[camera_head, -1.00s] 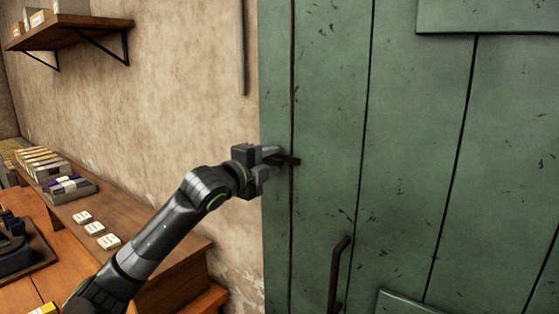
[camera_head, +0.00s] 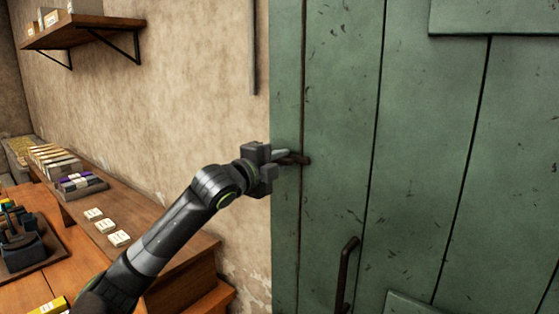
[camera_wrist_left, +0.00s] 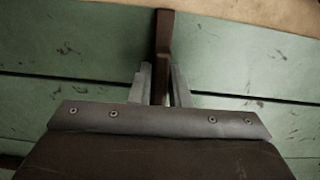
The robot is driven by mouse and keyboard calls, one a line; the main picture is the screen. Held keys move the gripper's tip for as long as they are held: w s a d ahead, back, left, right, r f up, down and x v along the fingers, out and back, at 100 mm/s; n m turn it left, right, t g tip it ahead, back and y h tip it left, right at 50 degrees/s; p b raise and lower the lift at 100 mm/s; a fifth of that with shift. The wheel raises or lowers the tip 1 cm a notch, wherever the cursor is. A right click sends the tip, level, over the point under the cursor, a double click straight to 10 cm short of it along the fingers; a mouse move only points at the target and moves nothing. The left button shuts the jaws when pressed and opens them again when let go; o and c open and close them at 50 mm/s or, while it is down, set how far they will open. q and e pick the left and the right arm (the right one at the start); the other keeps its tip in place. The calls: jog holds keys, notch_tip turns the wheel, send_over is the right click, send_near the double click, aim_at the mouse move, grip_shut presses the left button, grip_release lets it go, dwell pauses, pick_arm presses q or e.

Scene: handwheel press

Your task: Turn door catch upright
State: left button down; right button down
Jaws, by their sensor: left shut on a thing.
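The door catch (camera_head: 303,160) is a dark brown bar on the green door (camera_head: 340,120), near the door's left edge. It lies about horizontal in the head view. My left gripper (camera_head: 284,158) reaches it from the left and is shut on it. In the left wrist view the catch (camera_wrist_left: 164,38) runs between the two grey fingers (camera_wrist_left: 160,85), and its far end sticks out beyond them toward the beige wall. The fingers hide part of the catch in the head view. My right gripper is not in view.
A dark door handle (camera_head: 346,272) is below the catch. A beige wall (camera_head: 190,90) is left of the door. A wooden bench (camera_head: 170,250) with small boxes stands at lower left, and a shelf (camera_head: 85,30) hangs at upper left. The door face right of the catch is clear.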

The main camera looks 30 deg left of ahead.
pick_arm(q)
jog(key=n+p, duration=0.2)
jog(key=n, duration=0.2)
jog(key=shift+r, duration=0.1)
jog(key=n+p, duration=0.2)
jog(key=n, duration=0.2)
jog(key=shift+n, duration=0.4)
jog(key=n+p, duration=0.3)
jog(key=n, duration=0.1)
jog(key=shift+r+n, duration=0.1)
jog(key=shift+n, duration=0.2)
jog(key=shift+n+p, duration=1.25)
jog(key=shift+n, duration=0.65)
jog(key=c, duration=1.4)
grip_release()
jog(key=shift+w+f, duration=0.1)
jog(key=shift+f, duration=0.1)
jog(key=shift+c, duration=0.2)
